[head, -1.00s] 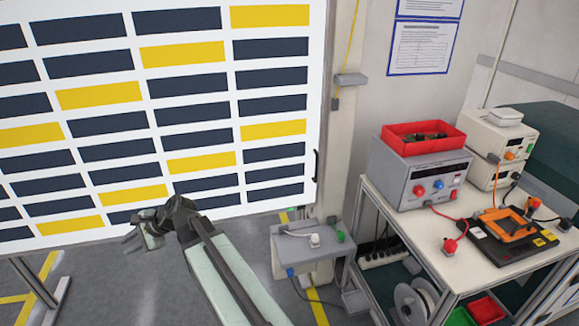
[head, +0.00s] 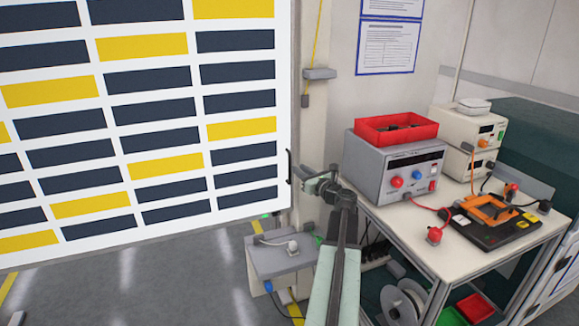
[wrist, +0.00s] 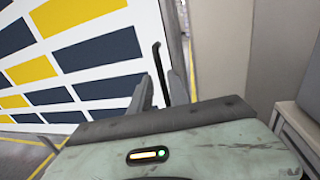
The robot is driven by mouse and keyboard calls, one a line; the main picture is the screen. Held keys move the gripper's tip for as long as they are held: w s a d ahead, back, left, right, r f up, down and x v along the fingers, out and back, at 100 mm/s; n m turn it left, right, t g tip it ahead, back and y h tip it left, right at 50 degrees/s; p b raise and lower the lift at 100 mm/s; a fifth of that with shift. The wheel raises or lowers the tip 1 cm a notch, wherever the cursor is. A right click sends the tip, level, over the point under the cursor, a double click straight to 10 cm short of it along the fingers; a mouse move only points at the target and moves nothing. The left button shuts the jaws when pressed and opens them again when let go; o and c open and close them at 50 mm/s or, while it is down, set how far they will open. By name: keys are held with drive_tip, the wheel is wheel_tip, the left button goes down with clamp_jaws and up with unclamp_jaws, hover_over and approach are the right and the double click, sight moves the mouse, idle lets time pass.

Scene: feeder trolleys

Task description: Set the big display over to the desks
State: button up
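The big display (head: 140,115) is a white board with rows of dark blue and yellow bars, filling the left of the head view. It also fills the left of the wrist view (wrist: 75,50). A black upright handle (head: 289,166) is on its right edge. My gripper (head: 310,180) is just right of this handle. In the wrist view the handle (wrist: 158,60) shows between and beyond the two fingers of my gripper (wrist: 162,88), which stand apart. I cannot tell whether they touch it. No desks are clearly identifiable.
A workbench (head: 400,232) at right carries a grey power supply (head: 392,180), a red bin (head: 396,128) and an orange device (head: 490,209). A small grey stand (head: 282,258) is below my gripper. The grey floor (head: 150,285) is clear at lower left.

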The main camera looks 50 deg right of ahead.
sight(290, 163)
drive_tip(key=x, duration=0.7)
drive_tip(key=shift+w, duration=0.4)
clamp_jaws()
drive_tip(key=shift+s, duration=0.1)
idle(0.8)
